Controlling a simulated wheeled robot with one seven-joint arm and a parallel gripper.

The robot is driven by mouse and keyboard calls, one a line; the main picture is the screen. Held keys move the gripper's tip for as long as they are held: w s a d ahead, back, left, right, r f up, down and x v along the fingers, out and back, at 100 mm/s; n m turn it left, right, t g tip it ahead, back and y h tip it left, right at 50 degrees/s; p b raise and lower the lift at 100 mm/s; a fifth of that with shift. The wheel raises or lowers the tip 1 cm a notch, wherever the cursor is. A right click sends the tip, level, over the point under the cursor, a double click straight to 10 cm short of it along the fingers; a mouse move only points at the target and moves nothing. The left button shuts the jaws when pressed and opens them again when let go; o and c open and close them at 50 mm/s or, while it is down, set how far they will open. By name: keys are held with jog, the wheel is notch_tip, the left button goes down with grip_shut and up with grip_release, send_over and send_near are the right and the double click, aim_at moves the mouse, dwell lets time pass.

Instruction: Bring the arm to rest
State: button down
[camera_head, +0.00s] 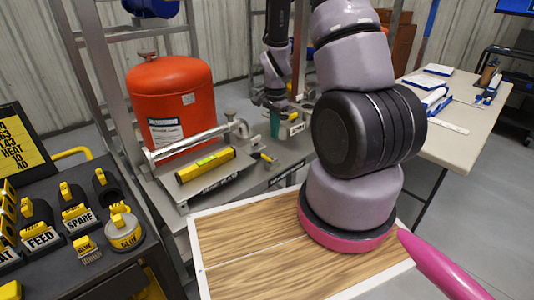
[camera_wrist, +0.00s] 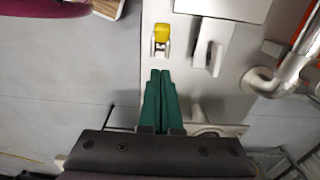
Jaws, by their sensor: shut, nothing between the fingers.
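My gripper (camera_head: 275,124) points down at the far side of the grey skid bench, its green fingers partly seen behind my arm. In the wrist view my gripper (camera_wrist: 160,74) has its two green fingers together, with nothing between them. The fingers are over or near the grey bench surface (camera_wrist: 180,60); the exact height above it I cannot tell. My arm stands bent on a pink-ringed base and hides part of the bench.
A black cart (camera_head: 85,250) with yellow-handled items is at left. A pale table (camera_head: 455,145) stands at right, with open floor beside it.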

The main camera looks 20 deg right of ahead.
jog(key=shift+r, duration=0.5)
jog(key=s+a+r+n+t+y, duration=0.1)
jog(key=s+a+r+n+t, duration=0.1)
jog(key=r, duration=1)
jog(key=s+a+r+n+t, duration=0.2)
jog(key=r+n, duration=0.1)
jog(key=r, duration=0.8)
jog(key=s+a+r+n+t, duration=0.1)
jog(key=s+r+n, duration=0.1)
jog(key=s+r, duration=0.4)
jog(key=s+a+r+n+t+y, duration=0.1)
jog(key=s+a+r+n+t, duration=0.1)
jog(key=s+r, duration=0.5)
jog(key=shift+s+a+r+n, duration=0.2)
jog(key=shift+s+r+n, duration=0.1)
jog(key=shift+r+n, duration=0.1)
